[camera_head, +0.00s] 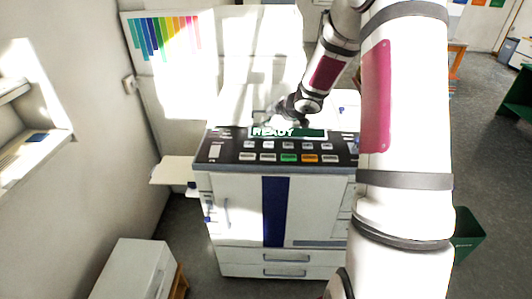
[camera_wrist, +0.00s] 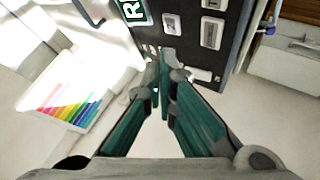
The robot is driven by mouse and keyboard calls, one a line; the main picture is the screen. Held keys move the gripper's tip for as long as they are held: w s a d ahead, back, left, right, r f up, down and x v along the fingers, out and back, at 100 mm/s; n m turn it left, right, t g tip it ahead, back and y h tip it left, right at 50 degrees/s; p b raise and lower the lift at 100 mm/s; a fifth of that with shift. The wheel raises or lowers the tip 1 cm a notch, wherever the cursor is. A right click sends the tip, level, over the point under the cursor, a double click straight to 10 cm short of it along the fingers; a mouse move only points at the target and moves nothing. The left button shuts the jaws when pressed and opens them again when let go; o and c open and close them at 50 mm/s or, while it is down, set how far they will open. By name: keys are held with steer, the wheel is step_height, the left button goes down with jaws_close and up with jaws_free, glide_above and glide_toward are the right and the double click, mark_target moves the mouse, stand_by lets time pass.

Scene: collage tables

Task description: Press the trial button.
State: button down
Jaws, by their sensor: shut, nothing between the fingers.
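The copier's dark control panel (camera_head: 228,158) faces up and carries a lit READY display (camera_head: 290,132) and two rows of small buttons. The lower row has a green button (camera_head: 289,157) and an orange button (camera_head: 310,158) among pale ones. A long pale key (camera_head: 215,150) lies at the panel's left end. The labels are too small to tell which is the trial button.
The white copier body (camera_head: 240,215) stands against the wall, with a side tray (camera_head: 172,170) at left. A low white cabinet (camera_head: 135,270) is at front left. A colour chart (camera_head: 165,35) hangs behind. A green bin (camera_head: 467,235) stands at right.

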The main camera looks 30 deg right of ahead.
steer(key=shift+f, duration=0.25)
steer(key=shift+f, duration=0.1)
steer(key=b, duration=0.8)
glide_above(267, 158)
steer(key=f, duration=0.6)
steer(key=shift+w+f, duration=0.15)
steer(key=shift+w, duration=0.15)
steer(key=shift+s+f+b, duration=0.1)
steer(key=shift+f+b, duration=0.8)
steer(key=shift+f, duration=0.25)
steer(key=shift+f, duration=0.4)
